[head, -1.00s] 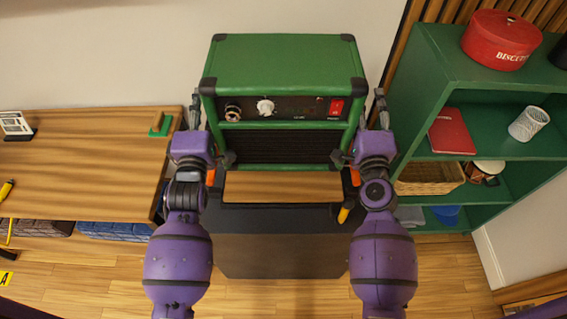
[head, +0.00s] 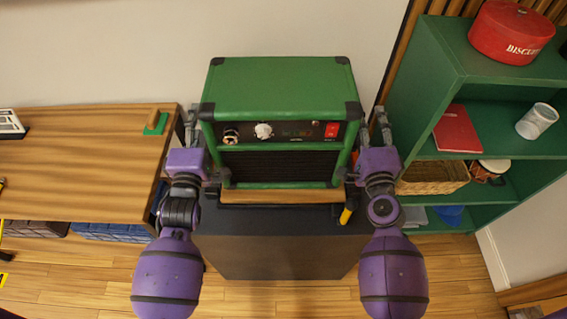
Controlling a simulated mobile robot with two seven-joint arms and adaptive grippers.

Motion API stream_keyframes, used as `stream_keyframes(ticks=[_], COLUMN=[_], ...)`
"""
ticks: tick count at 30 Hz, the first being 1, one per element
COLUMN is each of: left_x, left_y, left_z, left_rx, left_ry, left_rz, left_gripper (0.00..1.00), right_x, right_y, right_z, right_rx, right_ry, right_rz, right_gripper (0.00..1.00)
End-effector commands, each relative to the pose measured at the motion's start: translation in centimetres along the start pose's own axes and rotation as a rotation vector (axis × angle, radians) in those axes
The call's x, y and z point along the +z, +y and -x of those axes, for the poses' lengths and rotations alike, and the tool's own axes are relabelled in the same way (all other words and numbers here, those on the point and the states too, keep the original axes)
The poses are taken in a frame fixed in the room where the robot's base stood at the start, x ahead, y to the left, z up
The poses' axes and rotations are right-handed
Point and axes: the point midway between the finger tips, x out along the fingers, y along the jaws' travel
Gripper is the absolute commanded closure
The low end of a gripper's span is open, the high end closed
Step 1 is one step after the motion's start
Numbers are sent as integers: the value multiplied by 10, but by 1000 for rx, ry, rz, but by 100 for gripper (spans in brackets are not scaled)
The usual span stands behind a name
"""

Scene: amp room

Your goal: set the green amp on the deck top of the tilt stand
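The green amp (head: 280,85), with black corners and a control panel, sits upright over the wooden deck top (head: 280,197) of the tilt stand (head: 280,245). Only a front strip of the deck shows; the amp's underside is hidden, but its base appears to rest on the deck. My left gripper (head: 204,148) is at the amp's left side, fingers spread, one along the side and one by the lower front corner. My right gripper (head: 364,148) mirrors it at the right side, also spread. Any contact with the amp is unclear.
A wooden table (head: 80,180) is close on the left, with a green-and-wood block (head: 156,124) near its edge. A green shelf (head: 450,90) on the right holds a red biscuit tin (head: 508,32), a red book (head: 456,130) and a basket (head: 432,178). A wall is behind.

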Motion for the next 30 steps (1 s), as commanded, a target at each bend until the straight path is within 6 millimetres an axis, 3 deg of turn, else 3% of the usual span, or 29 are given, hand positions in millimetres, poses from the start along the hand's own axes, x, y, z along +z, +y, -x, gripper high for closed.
stream_keyframes(ticks=[8,13,23,26,30], left_x=[-6,-7,-7,-7,-8], left_y=[2,0,-2,-2,-2], left_z=[0,0,2,10,35], left_rx=[3,-1,-4,-5,-7], left_ry=[5,6,6,6,8], left_rz=[-5,-5,-5,-4,-4], left_gripper=[26,26,26,26,26], right_x=[-5,-6,-6,-6,-6], right_y=[0,1,2,2,2], right_z=[1,1,2,2,2], right_rx=[1,1,2,2,2], right_ry=[4,6,6,7,7], right_rz=[1,1,1,1,1], right_gripper=[53,33,33,33,33])
